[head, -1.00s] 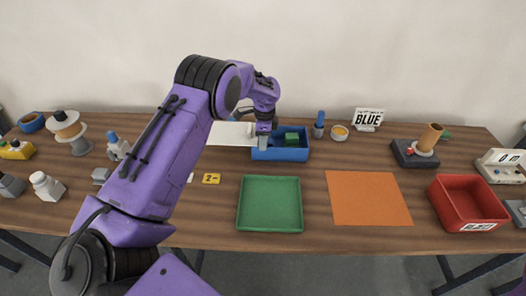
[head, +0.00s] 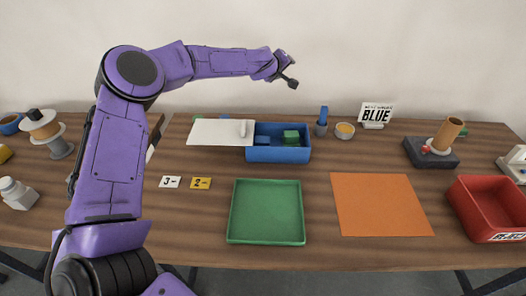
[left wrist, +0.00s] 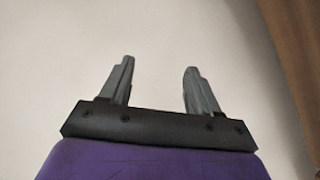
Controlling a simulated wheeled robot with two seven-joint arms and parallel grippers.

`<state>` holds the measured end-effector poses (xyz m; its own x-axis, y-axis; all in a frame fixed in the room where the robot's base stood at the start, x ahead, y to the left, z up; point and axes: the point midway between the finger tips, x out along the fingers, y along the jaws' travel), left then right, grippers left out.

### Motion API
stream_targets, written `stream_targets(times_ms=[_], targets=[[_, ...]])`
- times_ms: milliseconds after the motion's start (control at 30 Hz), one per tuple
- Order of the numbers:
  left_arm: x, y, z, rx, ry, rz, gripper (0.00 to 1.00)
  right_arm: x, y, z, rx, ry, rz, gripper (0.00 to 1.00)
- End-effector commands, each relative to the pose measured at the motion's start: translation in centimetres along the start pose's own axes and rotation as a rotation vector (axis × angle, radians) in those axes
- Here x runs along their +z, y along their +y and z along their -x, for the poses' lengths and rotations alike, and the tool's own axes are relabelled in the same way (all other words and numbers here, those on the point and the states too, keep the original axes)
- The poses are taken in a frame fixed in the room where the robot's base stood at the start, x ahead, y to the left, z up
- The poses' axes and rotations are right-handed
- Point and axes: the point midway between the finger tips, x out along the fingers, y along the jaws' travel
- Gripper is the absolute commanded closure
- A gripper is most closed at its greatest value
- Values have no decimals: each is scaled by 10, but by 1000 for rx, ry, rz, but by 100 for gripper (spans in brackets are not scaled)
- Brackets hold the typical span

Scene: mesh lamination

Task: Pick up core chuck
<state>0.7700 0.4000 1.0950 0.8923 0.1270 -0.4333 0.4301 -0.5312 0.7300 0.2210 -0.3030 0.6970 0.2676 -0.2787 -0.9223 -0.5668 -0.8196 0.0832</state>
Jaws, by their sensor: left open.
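I cannot tell for certain which object is the core chuck. A brown cardboard tube (head: 447,132) stands upright on a pale disc over a dark base (head: 431,155) at the right back. An open blue box (head: 278,155) at the back middle holds a blue block (head: 263,140) and a green block (head: 291,136). My left gripper (head: 288,69) is raised high above and behind the box, apart from everything. In the left wrist view its fingers (left wrist: 157,82) are spread and empty, with only pale wall between them. My right gripper is not in view.
A white lid (head: 215,132) with a handle lies at the box's left edge. A green tray (head: 266,212), an orange mat (head: 380,205) and a red bin (head: 490,208) line the front. Spools (head: 42,124) stand at left.

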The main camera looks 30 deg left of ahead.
Motion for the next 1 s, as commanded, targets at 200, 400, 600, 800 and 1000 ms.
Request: stream_targets(times_ms=[200,400,600,800,1000], targets=[[24,-87,46,-625,-8,671,38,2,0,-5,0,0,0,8],[80,-112,108,-1078,-120,899,38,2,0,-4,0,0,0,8],[96,-130,115,-1172,-137,907,38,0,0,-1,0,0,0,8],[112,-153,101,-1168,-135,907,38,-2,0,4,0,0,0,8],[130,-169,85,-1170,-133,903,38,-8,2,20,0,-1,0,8]])
